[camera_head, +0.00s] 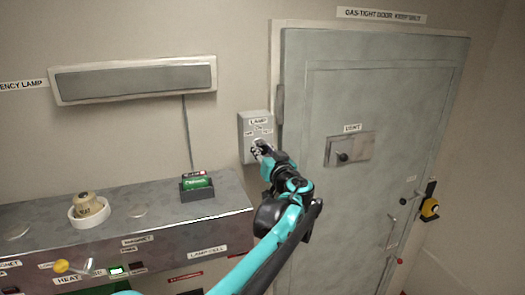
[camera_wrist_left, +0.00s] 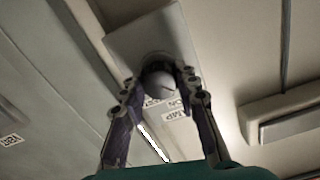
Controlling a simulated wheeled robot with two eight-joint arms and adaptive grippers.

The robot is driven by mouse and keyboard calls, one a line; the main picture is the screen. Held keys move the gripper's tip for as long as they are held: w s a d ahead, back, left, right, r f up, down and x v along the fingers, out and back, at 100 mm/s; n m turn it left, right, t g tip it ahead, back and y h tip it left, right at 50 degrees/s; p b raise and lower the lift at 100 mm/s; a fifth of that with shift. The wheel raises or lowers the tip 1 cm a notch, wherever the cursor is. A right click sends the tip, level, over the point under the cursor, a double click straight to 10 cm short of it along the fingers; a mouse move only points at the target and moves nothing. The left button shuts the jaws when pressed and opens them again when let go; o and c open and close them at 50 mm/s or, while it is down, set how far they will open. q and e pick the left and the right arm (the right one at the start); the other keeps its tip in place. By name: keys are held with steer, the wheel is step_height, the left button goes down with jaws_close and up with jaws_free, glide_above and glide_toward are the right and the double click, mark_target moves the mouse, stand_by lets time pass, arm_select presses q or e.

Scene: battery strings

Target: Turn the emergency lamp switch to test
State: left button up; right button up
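The lamp switch is a grey box (camera_head: 255,130) on the wall, left of the door, with small white labels around its knob. In the left wrist view the box (camera_wrist_left: 145,40) carries a round grey knob (camera_wrist_left: 160,86). My left gripper (camera_head: 259,150) is at the front of the box in the head view and hides much of the knob. In the left wrist view the fingers of my left gripper (camera_wrist_left: 161,78) lie on both sides of the knob and appear to touch it. The knob's pointer setting is unclear. My right gripper is not in view.
The emergency lamp (camera_head: 135,80) is a long grey fixture on the wall. A metal bench (camera_head: 150,212) below bears a green battery block (camera_head: 197,184) and a tan weight (camera_head: 87,204) in a white ring. The grey door (camera_head: 370,110) stands at the right.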

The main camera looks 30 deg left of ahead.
arm_select(q)
steer(key=shift+m, duration=0.3)
steer(key=m, duration=0.3)
steer(key=shift+m+b, duration=0.35)
steer(key=shift+m, duration=0.05)
steer(key=m, duration=0.4)
steer(key=m+b, duration=0.1)
steer(key=m, duration=0.4)
steer(key=shift+m, duration=2.2)
steer(key=o, duration=1.2)
steer(key=shift+c, duration=0.2)
steer(key=shift+d, duration=0.1)
